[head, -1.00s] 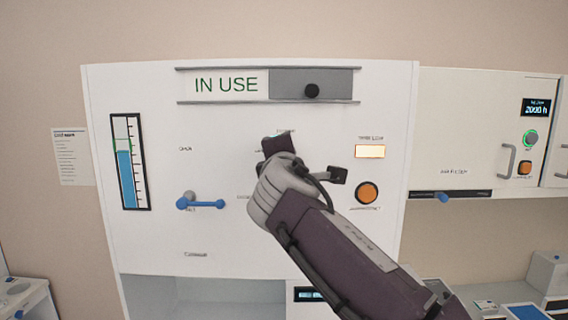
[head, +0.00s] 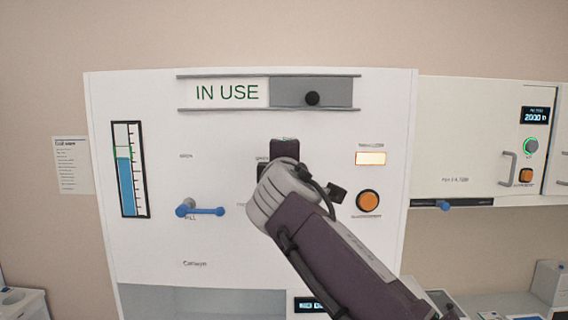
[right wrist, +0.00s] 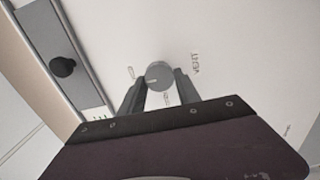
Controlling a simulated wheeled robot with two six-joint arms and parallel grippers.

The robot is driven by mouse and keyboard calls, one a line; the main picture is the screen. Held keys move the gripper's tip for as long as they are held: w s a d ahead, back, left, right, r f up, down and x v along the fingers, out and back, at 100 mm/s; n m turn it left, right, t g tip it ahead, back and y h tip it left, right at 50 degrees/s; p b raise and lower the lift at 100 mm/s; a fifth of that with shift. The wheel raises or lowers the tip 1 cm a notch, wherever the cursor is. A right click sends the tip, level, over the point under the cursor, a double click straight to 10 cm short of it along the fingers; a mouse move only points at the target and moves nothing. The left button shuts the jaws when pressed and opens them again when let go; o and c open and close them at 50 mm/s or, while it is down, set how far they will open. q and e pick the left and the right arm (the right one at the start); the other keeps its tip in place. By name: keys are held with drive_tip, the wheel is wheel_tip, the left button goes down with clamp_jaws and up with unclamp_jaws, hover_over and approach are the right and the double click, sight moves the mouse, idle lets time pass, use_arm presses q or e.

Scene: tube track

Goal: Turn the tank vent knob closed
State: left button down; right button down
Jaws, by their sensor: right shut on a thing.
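The grey round vent knob (right wrist: 158,75) sits on the white panel beside the printed word VENT in the right wrist view. My right gripper (right wrist: 160,84) has one finger on each side of it and is shut on it. In the head view my right gripper (head: 284,150) is against the middle of the white tank panel (head: 230,240) and hides the knob. The labels around the knob are partly covered or too small to read. My left gripper is not in view.
A blue fill lever (head: 205,210) sticks out left of my right gripper. An orange button (head: 368,201) and a lit orange lamp (head: 370,158) are on its right. A level gauge (head: 130,170) is at far left, an IN USE slider (head: 311,98) above.

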drive_tip(key=c, duration=0.9)
unclamp_jaws()
drive_tip(key=shift+f, duration=0.15)
drive_tip(key=shift+o, duration=0.2)
drive_tip(key=shift+s, duration=0.15)
drive_tip(key=shift+d, duration=0.1)
drive_tip(key=s+b, duration=0.4)
drive_tip(key=s, duration=0.5)
